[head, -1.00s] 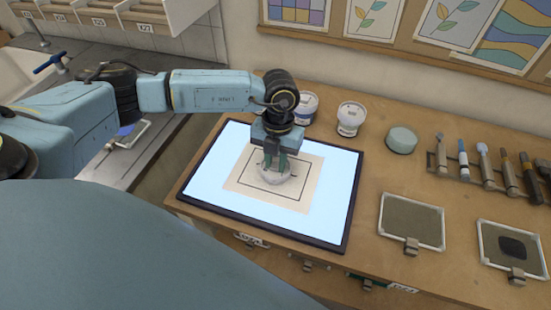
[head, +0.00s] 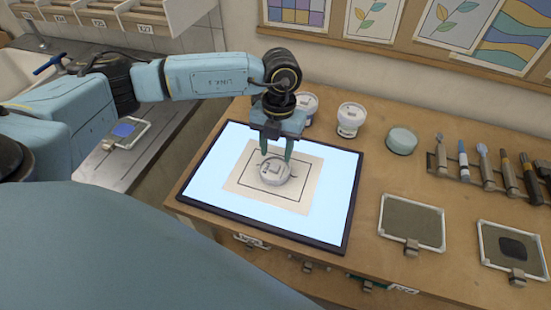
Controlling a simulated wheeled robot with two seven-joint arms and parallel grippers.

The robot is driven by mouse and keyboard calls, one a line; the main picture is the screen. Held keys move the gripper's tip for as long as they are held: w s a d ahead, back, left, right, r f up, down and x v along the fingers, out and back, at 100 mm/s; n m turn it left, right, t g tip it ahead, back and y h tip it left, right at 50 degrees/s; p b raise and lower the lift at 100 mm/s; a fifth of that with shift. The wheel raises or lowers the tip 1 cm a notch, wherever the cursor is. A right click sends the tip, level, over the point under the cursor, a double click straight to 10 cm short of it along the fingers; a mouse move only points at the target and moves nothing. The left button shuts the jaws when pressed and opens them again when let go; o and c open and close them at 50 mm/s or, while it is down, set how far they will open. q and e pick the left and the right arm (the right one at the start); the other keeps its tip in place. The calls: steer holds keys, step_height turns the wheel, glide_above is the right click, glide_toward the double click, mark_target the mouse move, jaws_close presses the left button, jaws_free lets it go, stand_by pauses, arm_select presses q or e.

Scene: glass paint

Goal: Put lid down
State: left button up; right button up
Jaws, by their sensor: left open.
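A round pale lid (head: 274,170) with dark marks on top lies on the beige paper sheet (head: 306,192), inside the sheet's dark printed outline. The sheet lies on the lit white panel (head: 335,178) with a dark frame. My left gripper (head: 276,156) is open just above and behind the lid, with its green fingers apart. Whether a fingertip still touches the lid is hard to tell. My right gripper is not in view.
Two white jars (head: 350,119) (head: 307,108) and a pale green round piece (head: 402,140) stand at the table's back. A rack (head: 470,180) of brushes and pens is at right. Two framed mesh screens (head: 412,221) (head: 511,251) lie in front of it.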

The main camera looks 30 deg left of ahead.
arm_select(q)
step_height(320, 180, up, 8)
steer(key=w, duration=0.1)
steer(key=shift+f, duration=0.2)
steer(key=shift+a, duration=0.1)
stand_by(0.3)
